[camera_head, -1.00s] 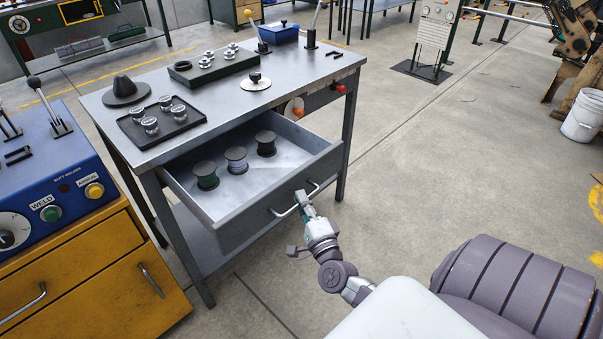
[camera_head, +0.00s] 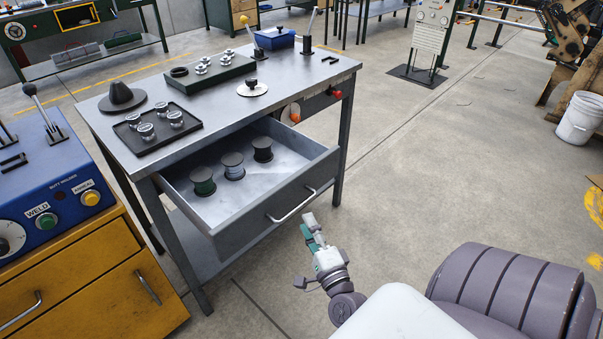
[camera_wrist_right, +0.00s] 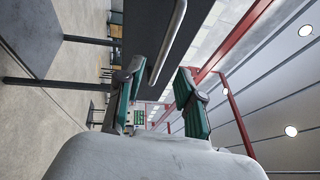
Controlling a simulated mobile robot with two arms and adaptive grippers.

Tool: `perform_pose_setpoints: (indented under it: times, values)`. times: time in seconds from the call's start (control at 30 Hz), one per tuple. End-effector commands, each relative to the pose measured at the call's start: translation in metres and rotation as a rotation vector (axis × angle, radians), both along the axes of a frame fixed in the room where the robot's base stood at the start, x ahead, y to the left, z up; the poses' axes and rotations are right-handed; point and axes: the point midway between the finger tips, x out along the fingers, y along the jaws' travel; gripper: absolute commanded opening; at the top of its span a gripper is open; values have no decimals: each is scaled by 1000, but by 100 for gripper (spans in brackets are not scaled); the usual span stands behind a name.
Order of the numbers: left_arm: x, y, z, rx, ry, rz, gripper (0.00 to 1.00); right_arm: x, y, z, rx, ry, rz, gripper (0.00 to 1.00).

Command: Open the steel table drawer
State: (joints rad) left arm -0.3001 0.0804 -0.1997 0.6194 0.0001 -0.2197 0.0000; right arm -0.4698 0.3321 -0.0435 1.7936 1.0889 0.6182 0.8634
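The steel table (camera_head: 215,105) stands left of centre in the head view. Its drawer (camera_head: 245,225) is pulled well out, and three spools (camera_head: 232,166) stand inside it. The drawer handle (camera_head: 292,206) is a bright bar on the front and also shows in the right wrist view (camera_wrist_right: 170,45). My right gripper (camera_head: 308,222) is just in front of the handle and apart from it. In the right wrist view its two green fingers (camera_wrist_right: 158,90) are spread with nothing between them. My left gripper is not in view.
On the tabletop are a tray of small metal parts (camera_head: 150,140), a black cone (camera_head: 122,96), a blue box (camera_head: 274,38) and levers. A yellow cabinet with a blue welder (camera_head: 62,190) stands at the left.

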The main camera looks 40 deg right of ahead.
Motion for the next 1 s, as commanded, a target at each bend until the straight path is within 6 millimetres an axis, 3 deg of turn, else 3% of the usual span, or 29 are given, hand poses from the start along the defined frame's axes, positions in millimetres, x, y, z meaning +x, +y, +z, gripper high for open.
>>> perform_pose_setpoints:
  times: [0.1, 0.3, 1.0]
  values:
    - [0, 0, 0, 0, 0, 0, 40, -24, 8, -5, 2, 4, 2, 37]
    - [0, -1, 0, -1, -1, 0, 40, -47, 16, -9, 1, 1, 0, 37]
    - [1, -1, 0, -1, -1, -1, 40, -53, 18, -10, -2, 2, 2, 37]
